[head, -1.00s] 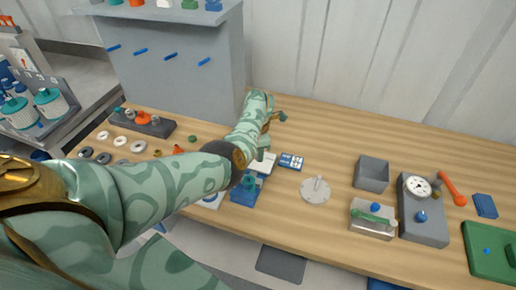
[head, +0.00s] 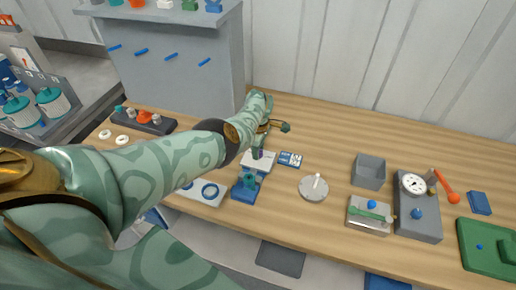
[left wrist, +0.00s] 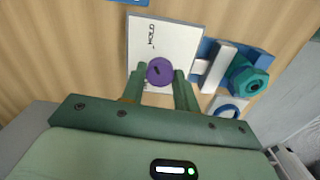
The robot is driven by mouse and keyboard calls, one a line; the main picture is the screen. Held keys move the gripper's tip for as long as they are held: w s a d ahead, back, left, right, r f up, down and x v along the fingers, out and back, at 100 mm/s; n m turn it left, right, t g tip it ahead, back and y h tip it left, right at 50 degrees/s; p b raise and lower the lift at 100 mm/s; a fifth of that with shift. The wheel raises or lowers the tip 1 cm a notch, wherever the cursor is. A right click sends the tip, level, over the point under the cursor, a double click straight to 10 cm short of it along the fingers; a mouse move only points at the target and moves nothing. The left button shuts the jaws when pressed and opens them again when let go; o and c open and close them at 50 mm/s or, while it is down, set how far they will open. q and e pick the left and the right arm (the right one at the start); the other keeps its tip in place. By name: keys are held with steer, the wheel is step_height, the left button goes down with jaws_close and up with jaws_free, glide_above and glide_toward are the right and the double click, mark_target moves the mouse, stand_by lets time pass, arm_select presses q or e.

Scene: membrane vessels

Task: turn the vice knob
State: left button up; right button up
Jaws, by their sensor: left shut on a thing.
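The blue vice (head: 246,188) stands near the table's front edge. In the left wrist view the vice (left wrist: 260,57) is at the right, with its teal knob (left wrist: 250,80) facing up and a pale block between its jaws. My left gripper (left wrist: 160,84) is beside the vice, not on its teal knob. Its green fingers are shut on a round purple knob (left wrist: 160,71) over a white plate (left wrist: 184,40) with dark lettering. In the head view the purple knob (head: 257,154) shows small below my wrist. My right gripper is not in view.
A tray with blue rings (head: 208,193) is left of the vice.

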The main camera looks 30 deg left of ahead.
arm_select(q)
steer(key=shift+r, duration=0.1)
stand_by(0.3)
steer(key=o, duration=1)
steer(key=shift+c, duration=0.2)
step_height(320, 180, up, 16)
steer(key=p, duration=0.9)
steer(key=shift+p, duration=0.4)
steer(key=shift+r, duration=0.1)
